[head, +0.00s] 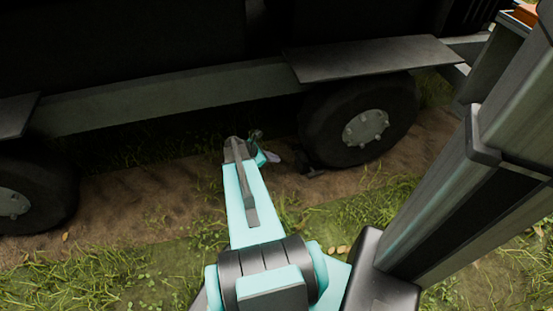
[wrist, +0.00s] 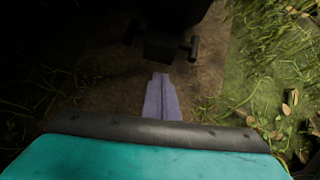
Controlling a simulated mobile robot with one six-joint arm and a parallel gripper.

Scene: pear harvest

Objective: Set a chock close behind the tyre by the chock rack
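The tyre (head: 355,125) with a grey hub stands on the bare soil at the right in the head view. Its dark tread (wrist: 178,10) fills the top of the wrist view. A dark chock (head: 310,170) lies on the ground at the foot of the tyre's left side. In the wrist view the chock (wrist: 160,48) shows as a dark block with a bar, close to the tread; shadow hides whether they touch. My gripper (wrist: 160,76) has its purple-grey fingers together, with soil between their tips and the chock. In the head view my gripper (head: 272,157) is low, left of the chock.
Another tyre (head: 30,190) stands at the far left. The dark vehicle body, its lower beam (head: 170,95) and a mudguard (head: 370,58) hang over my arm's end. Grass (head: 120,275) lines the soil strip. The chock rack cannot be made out.

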